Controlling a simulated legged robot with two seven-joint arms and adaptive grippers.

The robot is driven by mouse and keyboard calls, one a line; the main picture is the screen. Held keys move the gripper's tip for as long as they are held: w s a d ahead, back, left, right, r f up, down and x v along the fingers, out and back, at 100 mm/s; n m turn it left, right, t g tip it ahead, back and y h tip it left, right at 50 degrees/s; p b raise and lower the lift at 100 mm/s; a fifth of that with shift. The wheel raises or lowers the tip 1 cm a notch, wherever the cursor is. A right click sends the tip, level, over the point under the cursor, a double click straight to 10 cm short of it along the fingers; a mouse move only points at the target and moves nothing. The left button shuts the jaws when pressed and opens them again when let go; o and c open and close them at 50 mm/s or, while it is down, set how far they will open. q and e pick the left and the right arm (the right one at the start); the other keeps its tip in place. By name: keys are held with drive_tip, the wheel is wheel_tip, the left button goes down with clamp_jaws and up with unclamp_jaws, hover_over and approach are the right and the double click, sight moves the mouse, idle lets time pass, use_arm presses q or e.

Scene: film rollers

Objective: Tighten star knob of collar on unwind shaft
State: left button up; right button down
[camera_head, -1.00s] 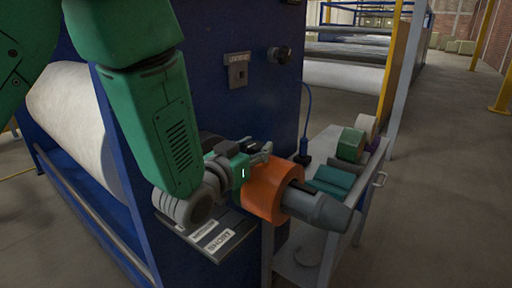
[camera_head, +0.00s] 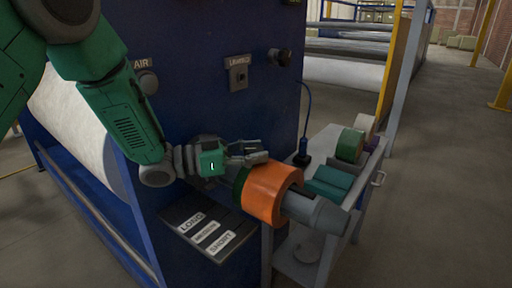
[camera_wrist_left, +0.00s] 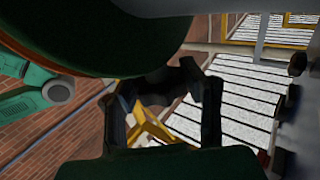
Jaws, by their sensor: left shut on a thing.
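The unwind shaft (camera_head: 318,212) points out of the blue machine towards the lower right, with a grey tapered end. An orange roll (camera_head: 266,195) sits on it, with a dark green collar (camera_head: 240,186) behind it. My left gripper (camera_head: 255,153) is above the collar, with its fingers pointing right. In the left wrist view the gripper (camera_wrist_left: 163,88) has its fingertips around a small dark knob (camera_wrist_left: 157,75) at the edge of the large dark green round collar (camera_wrist_left: 130,40). The star knob's shape is mostly hidden by the fingers. My right gripper is not in view.
A grey cart (camera_head: 330,245) stands right of the shaft, carrying green and other rolls (camera_head: 350,146) and a teal block (camera_head: 330,182). A shelf with LONG and SHORT labels (camera_head: 208,233) lies below the gripper. The blue machine panel (camera_head: 200,100) stands behind. Floor at right is clear.

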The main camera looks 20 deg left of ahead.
sight(256, 148)
use_arm(q)
drive_tip(key=shift+m+g+h, duration=0.4)
drive_tip(key=shift+m+g, duration=0.1)
drive_tip(key=shift+g, duration=0.2)
drive_tip(key=o, duration=1.2)
wheel_tip(256, 148, up, 10)
drive_tip(key=shift+w+f, duration=0.1)
drive_tip(key=shift+o, duration=0.3)
